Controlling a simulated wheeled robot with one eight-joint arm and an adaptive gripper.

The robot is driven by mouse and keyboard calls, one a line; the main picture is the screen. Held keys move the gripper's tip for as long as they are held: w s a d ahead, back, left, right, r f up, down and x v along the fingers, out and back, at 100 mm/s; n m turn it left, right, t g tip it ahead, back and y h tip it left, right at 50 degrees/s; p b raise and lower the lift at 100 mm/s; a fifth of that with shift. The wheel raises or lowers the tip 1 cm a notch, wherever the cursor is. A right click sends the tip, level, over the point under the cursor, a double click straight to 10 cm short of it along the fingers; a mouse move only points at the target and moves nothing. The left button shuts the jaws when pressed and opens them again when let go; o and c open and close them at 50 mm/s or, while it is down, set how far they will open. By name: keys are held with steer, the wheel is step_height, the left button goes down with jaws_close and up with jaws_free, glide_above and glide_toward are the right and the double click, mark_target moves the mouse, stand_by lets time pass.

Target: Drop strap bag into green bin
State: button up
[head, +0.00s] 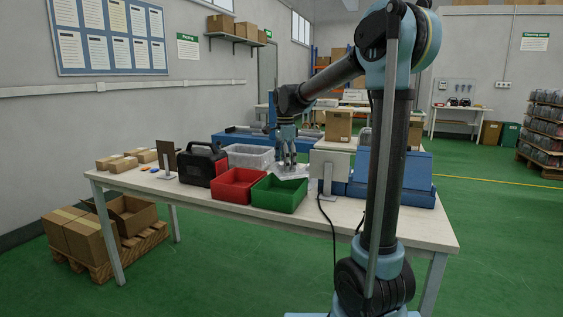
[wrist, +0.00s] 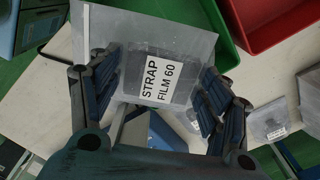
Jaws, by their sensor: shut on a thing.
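The strap bag (wrist: 160,75) is a clear bag with a dark pack inside and a white label reading "STRAP FILM 60". My gripper (wrist: 160,92) is shut on it, with blue-black fingers on both sides. In the head view, my gripper (head: 289,160) points down above the table, behind the green bin. The green bin (head: 279,195) stands open at the table's front edge, and its inside looks empty. Part of the green bin (wrist: 234,18) shows at the top of the wrist view, beyond the bag.
A red bin (head: 235,186) stands left of the green bin, with a clear tub (head: 250,156) behind. A black case (head: 204,165) is further left. A grey panel on a stand (head: 329,168) is close on the right. Another labelled bag (wrist: 268,122) lies on the table.

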steer(key=o, duration=1.2)
steer(key=shift+r, duration=0.1)
step_height(320, 180, up, 12)
steer(key=shift+f, duration=0.15)
